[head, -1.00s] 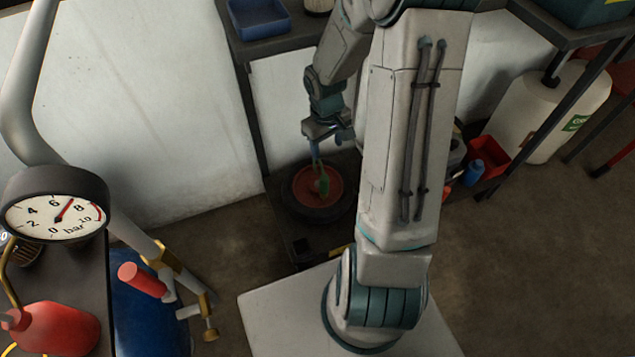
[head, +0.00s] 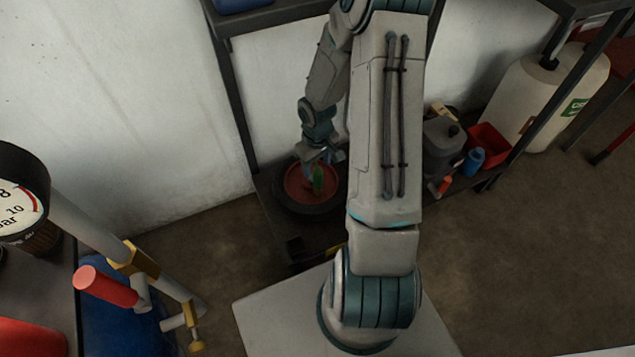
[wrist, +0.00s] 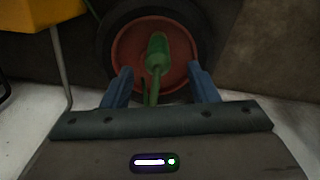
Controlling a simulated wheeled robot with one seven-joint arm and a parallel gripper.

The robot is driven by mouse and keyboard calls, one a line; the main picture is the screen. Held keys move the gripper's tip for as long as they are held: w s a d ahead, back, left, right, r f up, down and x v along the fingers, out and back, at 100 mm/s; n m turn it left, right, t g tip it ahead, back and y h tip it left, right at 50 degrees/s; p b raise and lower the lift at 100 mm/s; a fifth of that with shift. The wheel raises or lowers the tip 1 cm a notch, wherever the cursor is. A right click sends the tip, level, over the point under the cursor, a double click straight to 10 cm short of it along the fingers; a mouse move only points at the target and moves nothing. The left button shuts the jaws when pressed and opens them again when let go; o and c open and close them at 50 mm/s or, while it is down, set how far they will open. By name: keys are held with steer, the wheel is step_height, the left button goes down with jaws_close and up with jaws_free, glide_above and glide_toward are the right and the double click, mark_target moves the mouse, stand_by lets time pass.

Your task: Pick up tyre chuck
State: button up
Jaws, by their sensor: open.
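The tyre chuck, which looks like a green tool (wrist: 157,58) with a bulbous head and thin stem, lies over a red wheel hub in the wrist view. I cannot tell whether the fingers touch the tool.
The wheel (head: 290,203) with its black tyre lies on a low dark shelf (head: 267,190). To the right are a red bin (head: 490,140), a blue bottle (head: 473,162) and a grey canister (head: 443,137). Shelf posts (head: 236,110) stand close to my arm.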

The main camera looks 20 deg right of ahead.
mark_target(318, 171)
step_height(318, 171, down, 5)
steer(key=b, duration=0.2)
steer(key=shift+d+b, duration=0.1)
steer(key=shift+b, duration=0.25)
steer(key=shift+r, duration=0.1)
jaws_close()
